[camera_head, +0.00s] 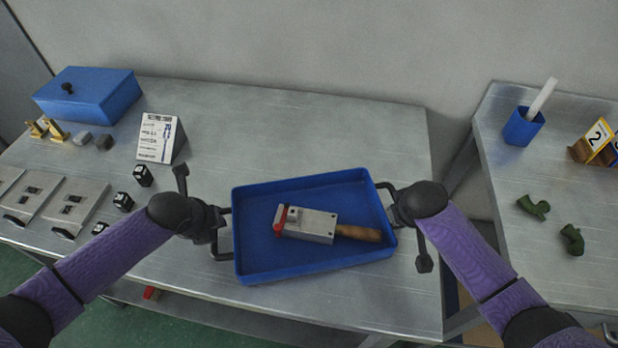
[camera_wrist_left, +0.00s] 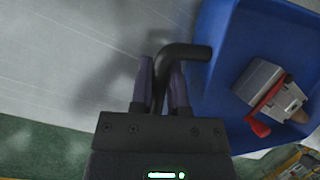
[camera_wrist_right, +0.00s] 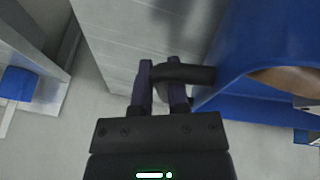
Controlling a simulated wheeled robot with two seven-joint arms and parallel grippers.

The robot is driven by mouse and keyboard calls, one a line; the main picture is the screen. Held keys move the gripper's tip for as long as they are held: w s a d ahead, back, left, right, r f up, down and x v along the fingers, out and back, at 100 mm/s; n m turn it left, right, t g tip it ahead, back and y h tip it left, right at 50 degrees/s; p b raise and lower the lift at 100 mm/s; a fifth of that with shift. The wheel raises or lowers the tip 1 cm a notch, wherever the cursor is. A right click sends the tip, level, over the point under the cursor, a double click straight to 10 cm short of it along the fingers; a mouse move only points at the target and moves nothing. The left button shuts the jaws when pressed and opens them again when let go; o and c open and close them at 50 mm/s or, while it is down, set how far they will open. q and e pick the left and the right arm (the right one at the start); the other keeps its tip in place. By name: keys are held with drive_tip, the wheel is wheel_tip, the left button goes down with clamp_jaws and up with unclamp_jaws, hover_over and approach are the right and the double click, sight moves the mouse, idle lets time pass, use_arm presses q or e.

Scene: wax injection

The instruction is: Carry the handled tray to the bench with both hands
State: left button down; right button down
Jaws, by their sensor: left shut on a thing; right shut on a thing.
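The blue handled tray (camera_head: 262,267) is over the front middle of the metal bench (camera_head: 330,115), slightly tilted; I cannot tell whether it touches the bench. In it lies a grey metal block with a red part (camera_head: 309,223) and a wooden handle (camera_head: 358,233). My left gripper (camera_head: 218,228) is shut on the tray's left black handle, which shows between its fingers in the left wrist view (camera_wrist_left: 186,52). My right gripper (camera_head: 393,205) is shut on the right black handle, seen in the right wrist view (camera_wrist_right: 185,74).
On the bench's left are a blue lidded box (camera_head: 88,95), a white sign (camera_head: 160,137), metal plates (camera_head: 58,200) and small black items (camera_head: 142,176). A second table (camera_head: 500,160) at right holds a blue cup (camera_head: 523,127), green pieces (camera_head: 572,239) and number markers (camera_head: 598,140). The bench behind the tray is clear.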

use_arm(q)
drive_tip(key=c, duration=0.6)
unclamp_jaws()
drive_tip(key=shift+f, duration=0.2)
use_arm(e)
drive_tip(key=c, duration=0.6)
unclamp_jaws()
drive_tip(key=shift+f, duration=0.2)
drive_tip(key=shift+s+r, duration=0.2)
drive_tip(key=shift+r, duration=0.2)
use_arm(q)
drive_tip(key=v, duration=1.2)
use_arm(e)
drive_tip(key=v, duration=1.1)
drive_tip(key=shift+r, duration=0.1)
